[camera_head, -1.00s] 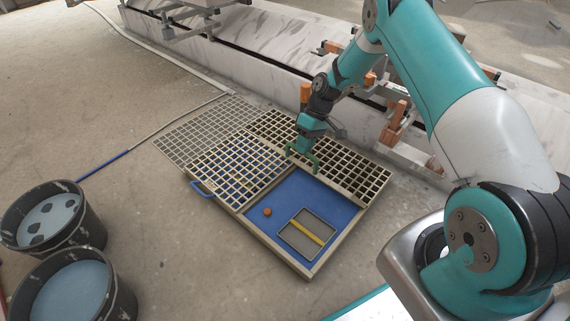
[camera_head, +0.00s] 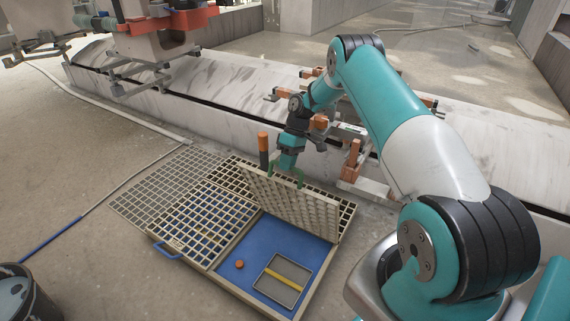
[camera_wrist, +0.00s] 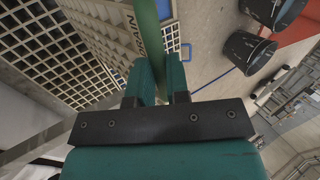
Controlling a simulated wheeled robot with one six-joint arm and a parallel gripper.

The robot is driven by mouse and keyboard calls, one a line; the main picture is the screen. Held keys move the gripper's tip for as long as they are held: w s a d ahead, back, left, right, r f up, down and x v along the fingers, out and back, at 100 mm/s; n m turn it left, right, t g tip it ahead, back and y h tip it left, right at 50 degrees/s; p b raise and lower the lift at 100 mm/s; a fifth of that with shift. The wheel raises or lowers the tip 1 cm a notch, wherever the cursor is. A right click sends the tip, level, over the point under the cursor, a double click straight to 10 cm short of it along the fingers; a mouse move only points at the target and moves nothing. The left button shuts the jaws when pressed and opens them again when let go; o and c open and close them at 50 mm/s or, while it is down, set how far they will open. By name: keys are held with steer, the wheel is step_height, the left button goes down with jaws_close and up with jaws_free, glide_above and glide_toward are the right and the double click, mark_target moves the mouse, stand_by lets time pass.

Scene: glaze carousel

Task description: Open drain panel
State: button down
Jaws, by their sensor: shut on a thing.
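The drain panel (camera_head: 292,207), a pale lattice, stands steeply raised along the back edge of the blue-floored bay. In the wrist view its side (camera_wrist: 105,35) bears the word DRAIN. My gripper (camera_head: 286,172) is at the panel's upper edge, shut on its green handle (camera_head: 299,178). In the wrist view the green handle (camera_wrist: 148,40) passes between the fingers (camera_wrist: 158,80). The panel hides part of the dark grid behind it.
The blue bay floor (camera_head: 298,243) holds a small orange piece (camera_head: 239,264) and a tray with a yellow bar (camera_head: 283,280). Another grid with a blue handle (camera_head: 166,252) lies left. An orange-topped post (camera_head: 263,148) stands close behind the panel. Buckets (camera_wrist: 248,50) stand apart.

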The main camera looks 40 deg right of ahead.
steer(key=c, duration=1.1)
jaws_free()
steer(key=shift+s+d+f, duration=0.15)
steer(key=shift+d+f, duration=0.05)
steer(key=shift+f, duration=0.3)
steer(key=shift+a+r, duration=0.15)
steer(key=shift+r, duration=0.3)
step_height(320, 180, up, 19)
steer(key=p, duration=0.6)
steer(key=shift+r+p, duration=0.2)
steer(key=shift+p, duration=0.2)
